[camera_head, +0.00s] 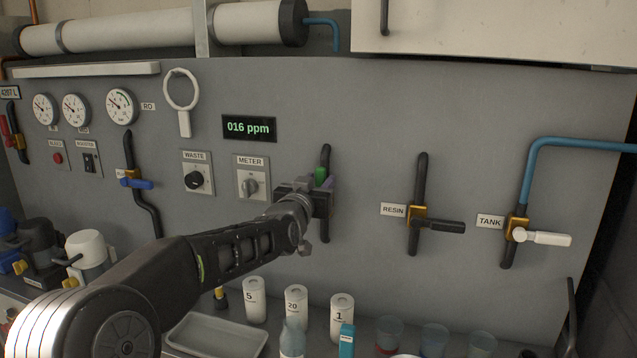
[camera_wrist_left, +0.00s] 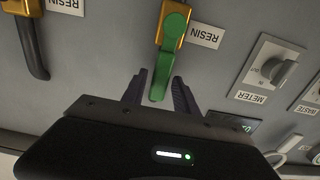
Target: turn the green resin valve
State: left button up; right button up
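The green resin valve handle (camera_wrist_left: 172,50) shows in the left wrist view on a gold valve body, beside a RESIN label. Its free end reaches down between the fingers of my left gripper (camera_wrist_left: 160,88). The fingers are apart, one on each side of the handle; I cannot tell whether either touches it. In the head view a small part of the green handle (camera_head: 321,175) shows on a black vertical pipe, behind my left gripper (camera_head: 318,192), which hides the rest of the valve. My right gripper is not in view.
A second RESIN valve with a black handle (camera_head: 437,225) and a TANK valve with a white handle (camera_head: 545,237) are to the right. The METER knob (camera_head: 250,186) is just left of my gripper. White bottles (camera_head: 296,305), cups and a tray (camera_head: 215,335) stand below.

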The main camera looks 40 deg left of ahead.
pick_arm(q)
grip_shut()
dwell(1.1)
